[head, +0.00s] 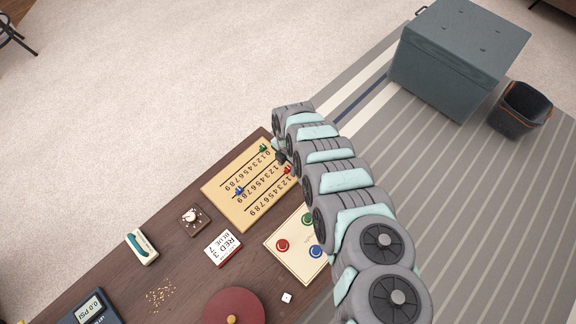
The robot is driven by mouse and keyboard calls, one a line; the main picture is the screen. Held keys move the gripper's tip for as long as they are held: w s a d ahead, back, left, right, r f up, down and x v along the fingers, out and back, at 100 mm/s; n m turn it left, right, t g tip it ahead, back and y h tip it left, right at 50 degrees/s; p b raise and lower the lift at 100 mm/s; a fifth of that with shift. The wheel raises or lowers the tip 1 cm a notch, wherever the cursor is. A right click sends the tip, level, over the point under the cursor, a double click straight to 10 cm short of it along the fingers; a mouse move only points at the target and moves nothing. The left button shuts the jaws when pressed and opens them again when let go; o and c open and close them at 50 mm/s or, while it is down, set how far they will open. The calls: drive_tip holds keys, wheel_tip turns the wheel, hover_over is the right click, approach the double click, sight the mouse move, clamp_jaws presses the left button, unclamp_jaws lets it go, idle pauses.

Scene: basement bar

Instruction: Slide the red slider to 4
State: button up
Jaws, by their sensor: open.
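A tan slider board (213,190) lies on the dark wooden table, with three numbered tracks. The red slider (288,169) sits near the low-number end of the track nearest the buttons, partly beside my arm. The green slider (263,148) is near the low end of the far track. The blue slider (239,190) is toward the high numbers on the middle track. My gripper (281,158) is open over the board's right end, close to the red slider. My arm hides that end of the board, so I cannot tell whether the fingers touch or surround the slider.
A panel (280,257) with red, blue and green buttons lies beside the board. A card (222,248) reads "RED 3" and "BLUE 7". A dial box (193,218), a white-and-teal device (142,246), a die (287,297) and a round red object (234,301) are nearby.

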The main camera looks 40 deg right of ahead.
clamp_jaws()
idle(0.5)
idle(1.0)
